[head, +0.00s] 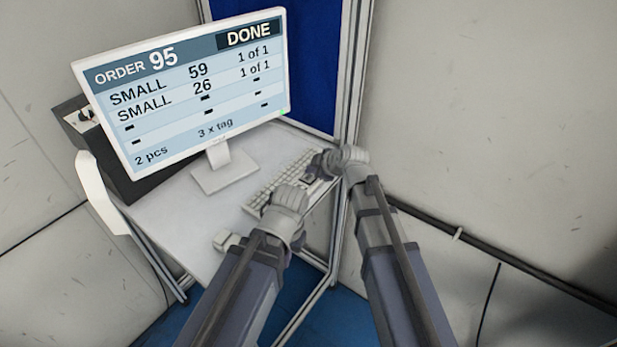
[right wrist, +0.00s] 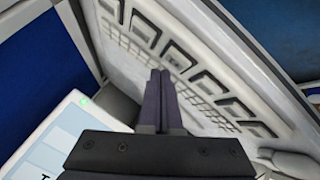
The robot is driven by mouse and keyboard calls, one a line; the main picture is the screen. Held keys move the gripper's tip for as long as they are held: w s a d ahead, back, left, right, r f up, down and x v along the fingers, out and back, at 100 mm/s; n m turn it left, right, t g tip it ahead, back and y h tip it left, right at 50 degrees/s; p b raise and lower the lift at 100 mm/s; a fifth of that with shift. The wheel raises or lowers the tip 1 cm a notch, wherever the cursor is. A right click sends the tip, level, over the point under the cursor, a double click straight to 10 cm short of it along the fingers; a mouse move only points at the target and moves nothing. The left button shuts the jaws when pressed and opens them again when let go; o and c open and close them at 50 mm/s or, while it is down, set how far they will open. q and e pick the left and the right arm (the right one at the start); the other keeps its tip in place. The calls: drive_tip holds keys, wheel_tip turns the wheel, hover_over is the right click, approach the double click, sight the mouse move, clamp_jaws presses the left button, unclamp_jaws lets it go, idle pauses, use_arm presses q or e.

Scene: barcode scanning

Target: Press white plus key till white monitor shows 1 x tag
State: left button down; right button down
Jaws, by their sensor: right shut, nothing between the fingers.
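The white monitor (head: 185,85) stands on the table and reads "ORDER 95", "DONE", two SMALL lines at "1 of 1", "2 pcs" and "3 x tag". The white keyboard (head: 262,194) lies right of its stand; it also shows in the right wrist view (right wrist: 215,105). I cannot pick out the plus key. My right gripper (head: 314,172) is shut and empty over the keyboard's far right part; its fingertips show in the right wrist view (right wrist: 160,74), and I cannot tell whether they touch a key. My left gripper (head: 287,199) is over the keyboard's nearer part, its fingers hidden.
A white mouse-like object (head: 226,240) lies near the table's front edge. A dark box (head: 77,117) stands behind the monitor at left. The table (head: 172,215) is bare in front of the monitor. A metal frame post (head: 352,75) rises close behind my right gripper.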

sight(311, 179)
drive_tip(key=shift+f, duration=0.1)
idle(0.5)
drive_tip(key=shift+f+b, duration=0.3)
drive_tip(key=shift+b, duration=0.15)
drive_tip(key=shift+f+b, duration=0.4)
drive_tip(key=shift+f, duration=0.05)
idle(0.5)
drive_tip(key=shift+r, duration=0.1)
drive_tip(key=shift+r+p, duration=0.75)
drive_tip(key=shift+p, duration=0.1)
drive_tip(key=shift+r, duration=0.15)
wheel_tip(311, 179, up, 5)
drive_tip(key=p, duration=0.5)
idle(0.7)
